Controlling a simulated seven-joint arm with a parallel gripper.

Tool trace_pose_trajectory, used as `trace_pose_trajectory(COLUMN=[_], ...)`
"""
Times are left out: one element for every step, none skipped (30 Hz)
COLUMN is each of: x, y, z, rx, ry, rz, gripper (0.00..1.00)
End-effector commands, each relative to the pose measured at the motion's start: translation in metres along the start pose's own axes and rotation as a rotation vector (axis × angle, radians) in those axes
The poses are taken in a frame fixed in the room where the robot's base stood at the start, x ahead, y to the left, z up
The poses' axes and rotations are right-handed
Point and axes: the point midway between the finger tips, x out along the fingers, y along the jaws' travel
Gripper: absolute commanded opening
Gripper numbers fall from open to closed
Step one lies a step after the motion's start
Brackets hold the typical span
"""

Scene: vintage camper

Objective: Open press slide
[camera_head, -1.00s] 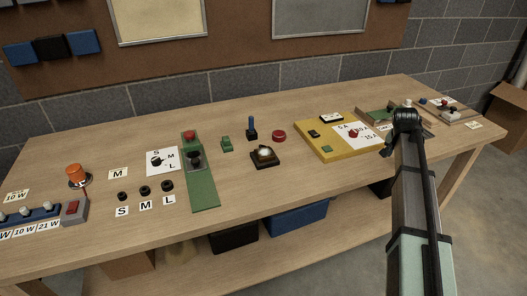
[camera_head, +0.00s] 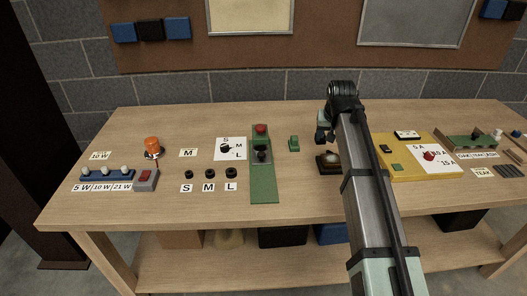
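The press appears to be the long green board (camera_head: 263,187) on the middle of the table. It has a red knob (camera_head: 261,129) at its far end and a dark block with a round knob (camera_head: 263,153) in front of that. My gripper (camera_head: 322,137) is to the right of the press, above the table and apart from it. It points away from me and looks small and dark. Its fingers are too unclear to tell whether they are open, and I see nothing clearly held.
A small green block (camera_head: 293,143) stands between press and gripper. A black base with a pale dome (camera_head: 328,161) is beside my arm. A yellow board (camera_head: 402,174) lies right. Left are a white size card (camera_head: 230,149), several black rings, an orange lamp (camera_head: 152,145) and a red switch box (camera_head: 146,178).

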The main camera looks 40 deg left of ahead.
Motion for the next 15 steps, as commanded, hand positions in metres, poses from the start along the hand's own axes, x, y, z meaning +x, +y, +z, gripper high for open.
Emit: trace_pose_trajectory(x=[-0.007,-0.01,-0.015,-0.018,-0.022,-0.027,-0.031,-0.034,-0.038,-0.041,-0.043,-0.046,-0.048,-0.049,-0.051], y=[-0.031,-0.046,-0.067,-0.082,-0.096,-0.114,-0.126,-0.138,-0.152,-0.161,-0.169,-0.178,-0.184,-0.189,-0.194], z=[0.001,0.002,0.004,0.005,0.007,0.01,0.011,0.014,0.016,0.018,0.02,0.023,0.024,0.025,0.027], rx=[-0.052,-0.08,-0.118,-0.145,-0.171,-0.205,-0.227,-0.25,-0.276,-0.293,-0.31,-0.328,-0.339,-0.349,-0.359], ry=[0.001,0.001,0.001,0.001,0.002,0.003,0.004,0.005,0.005,0.005,0.005,0.005,0.005,0.006,0.006], rz=[-0.022,-0.034,-0.05,-0.062,-0.074,-0.088,-0.097,-0.106,-0.118,-0.126,-0.133,-0.14,-0.145,-0.149,-0.153], gripper=[0.59,0.59,0.59,0.59,0.59,0.59,0.59,0.59,0.59,0.59,0.59,0.59,0.59,0.59,0.59])
